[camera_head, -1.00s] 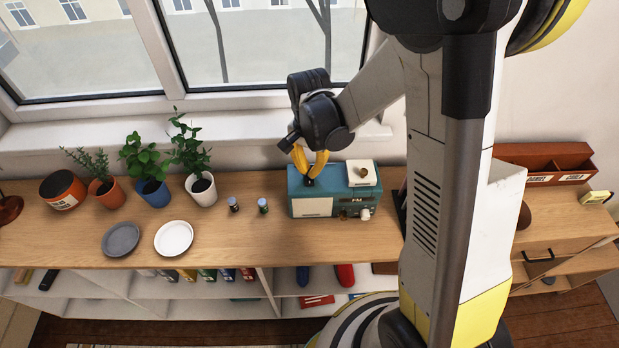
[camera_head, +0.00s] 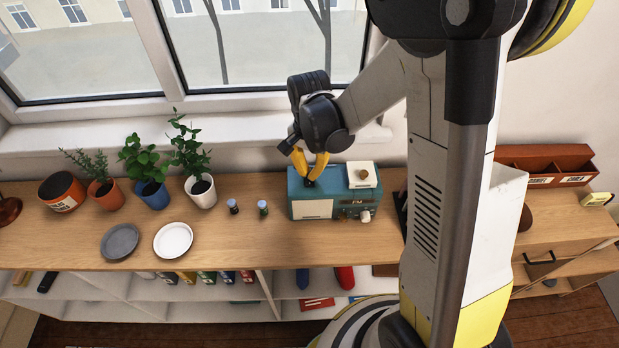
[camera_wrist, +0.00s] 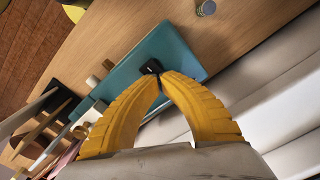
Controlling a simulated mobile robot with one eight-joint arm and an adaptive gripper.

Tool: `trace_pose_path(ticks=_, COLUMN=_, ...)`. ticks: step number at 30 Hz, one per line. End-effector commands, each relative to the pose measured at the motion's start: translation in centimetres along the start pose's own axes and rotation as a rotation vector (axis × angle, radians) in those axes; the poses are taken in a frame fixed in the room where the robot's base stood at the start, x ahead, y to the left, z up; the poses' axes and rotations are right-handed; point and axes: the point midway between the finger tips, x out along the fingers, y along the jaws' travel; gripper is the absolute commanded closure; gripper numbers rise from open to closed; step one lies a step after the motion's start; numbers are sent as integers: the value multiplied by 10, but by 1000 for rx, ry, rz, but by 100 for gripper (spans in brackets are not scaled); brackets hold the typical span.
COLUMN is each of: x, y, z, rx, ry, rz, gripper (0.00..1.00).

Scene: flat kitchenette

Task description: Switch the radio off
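The teal radio (camera_head: 332,206) stands on the wooden counter below the window, with a pale speaker panel, an "FM" marking and small knobs on its front. A cream block with a round knob (camera_head: 363,174) sits at its top right. My gripper (camera_head: 309,180) points down at the radio's top left. In the wrist view, the yellow fingers of my gripper (camera_wrist: 160,76) come together at the tips, beside a small black switch-like part (camera_wrist: 150,66) on the radio's teal top (camera_wrist: 125,75). I cannot tell whether the tips touch it. The switch's position is unclear.
Two small jars (camera_head: 263,209), a white plate (camera_head: 173,240), a grey plate (camera_head: 120,242) and potted plants (camera_head: 201,188) stand left of the radio. A dark rack (camera_head: 401,211) stands close on its right. A reddish-brown box (camera_head: 545,165) is far right. The counter before the radio is clear.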

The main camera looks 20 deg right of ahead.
Motion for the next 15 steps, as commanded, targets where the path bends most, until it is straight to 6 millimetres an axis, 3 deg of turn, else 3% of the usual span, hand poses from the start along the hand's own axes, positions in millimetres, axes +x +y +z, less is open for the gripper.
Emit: trace_pose_path(ticks=15, x=-49, y=0, z=0, rx=0, ry=0, rz=0, gripper=100)
